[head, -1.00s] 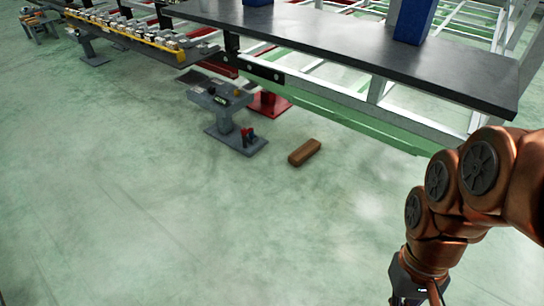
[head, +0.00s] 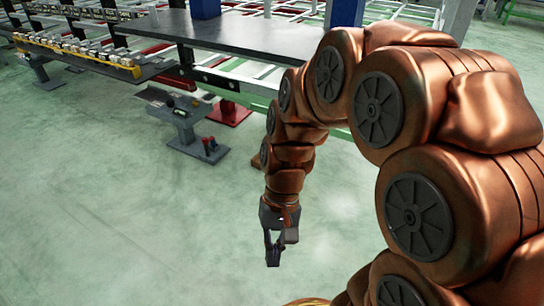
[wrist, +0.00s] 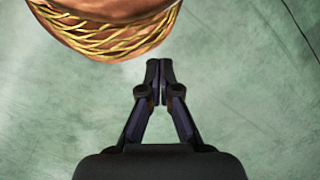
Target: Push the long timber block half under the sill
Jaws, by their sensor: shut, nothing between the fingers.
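A brown timber block (head: 255,160) lies on the floor right of the grey stand. Only its left end shows in the head view, as my arm hides the rest. My gripper (head: 273,262) points down, nearer the camera than the block and apart from it. The trailer chassis rail (head: 243,98) runs behind the block, partly behind my arm. I cannot tell which edge is the sill. The block does not show in the wrist view.
A grey stand (head: 183,113) with small red items on its foot is left of the block, with a red foot (head: 228,114) behind. A dark bench top (head: 235,45) overhangs the chassis side. The floor (head: 120,220) at left front is clear.

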